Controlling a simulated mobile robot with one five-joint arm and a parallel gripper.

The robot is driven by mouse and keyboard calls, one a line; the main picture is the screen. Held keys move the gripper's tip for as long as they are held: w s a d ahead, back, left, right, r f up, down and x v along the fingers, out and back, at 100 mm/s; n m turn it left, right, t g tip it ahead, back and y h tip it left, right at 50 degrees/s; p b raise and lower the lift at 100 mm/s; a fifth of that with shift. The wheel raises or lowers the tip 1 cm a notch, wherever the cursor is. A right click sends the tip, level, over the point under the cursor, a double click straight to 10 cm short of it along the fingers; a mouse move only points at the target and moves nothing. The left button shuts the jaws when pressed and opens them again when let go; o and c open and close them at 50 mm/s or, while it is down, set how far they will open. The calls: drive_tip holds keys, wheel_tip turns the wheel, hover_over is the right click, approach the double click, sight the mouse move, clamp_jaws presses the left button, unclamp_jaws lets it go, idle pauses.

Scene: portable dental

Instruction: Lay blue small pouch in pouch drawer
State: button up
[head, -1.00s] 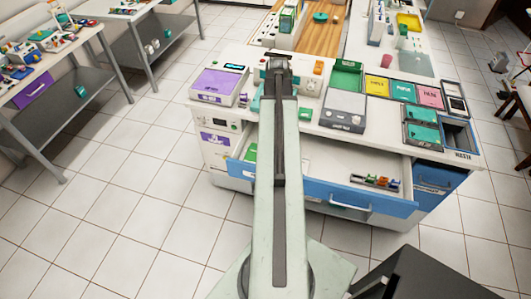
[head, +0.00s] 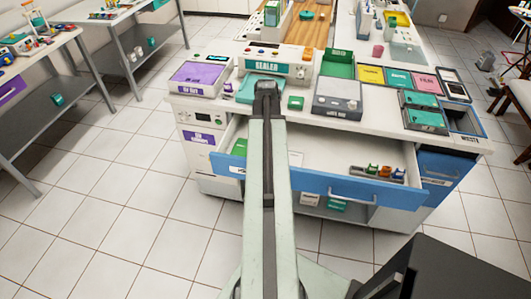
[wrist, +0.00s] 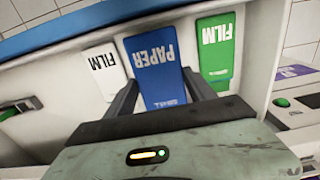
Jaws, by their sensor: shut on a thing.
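In the wrist view, the blue small pouch (wrist: 155,60), marked PAPER, is between the fingers of my gripper (wrist: 160,90), which is shut on it. The pouch is over or in the open pouch drawer, whose floor (wrist: 50,125) is white; I cannot tell whether it touches the floor. It appears between a white FILM pouch (wrist: 105,70) and a green FILM pouch (wrist: 215,52). In the head view, the drawer (head: 340,187) stands open with its blue front toward me. My arm hides the gripper and the blue pouch there.
A counter (head: 385,118) above the drawer holds a purple-topped device (head: 200,75), a sealer (head: 270,65), a grey scale-like box (head: 338,95) and teal boxes (head: 425,115). Small coloured items (head: 378,173) lie at the drawer's right.

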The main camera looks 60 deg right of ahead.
drive_tip(key=shift+f+b, duration=3.3)
drive_tip(key=shift+b, duration=0.1)
drive_tip(key=shift+w+r, duration=0.1)
drive_tip(key=shift+f, duration=0.25)
drive_tip(key=o, duration=1.5)
